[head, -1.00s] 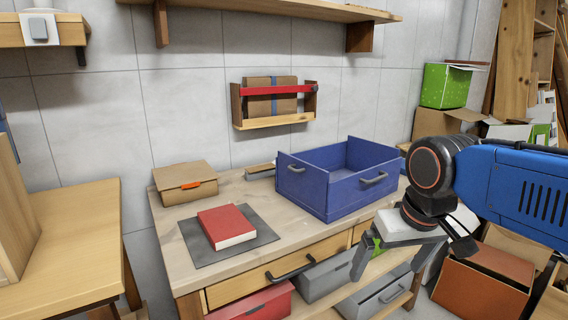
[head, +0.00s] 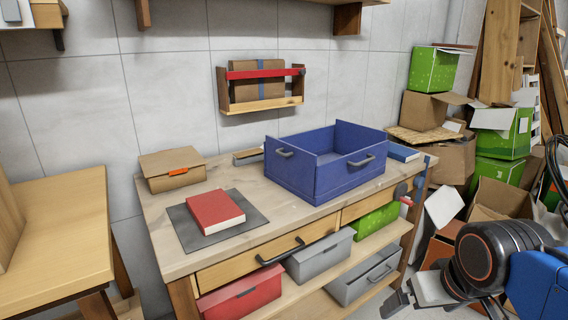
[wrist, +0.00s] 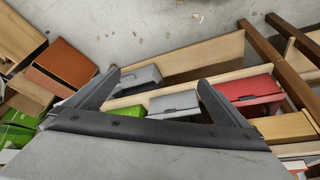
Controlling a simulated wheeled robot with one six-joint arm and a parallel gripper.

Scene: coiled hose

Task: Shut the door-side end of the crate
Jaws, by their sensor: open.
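The blue crate (head: 340,185) stands upright on the wooden workbench (head: 160,235), towards its right end. Its top is open and the inside I can see looks empty. A dark handle (head: 375,161) is on its right front face and another handle (head: 284,152) is on its left face. I cannot tell which end is the door-side one or whether an end panel stands ajar. My gripper (head: 402,296) is low at the right, apart from the crate. In the wrist view my gripper (wrist: 158,80) has its fingers spread with nothing between them. The crate is not in the wrist view.
A red book (head: 214,210) on a grey mat, a cardboard box (head: 172,172) and a blue book (head: 402,152) lie on the bench. Grey bins (head: 362,280) and a red bin (head: 240,298) sit below. Cardboard boxes (head: 436,160) crowd the right.

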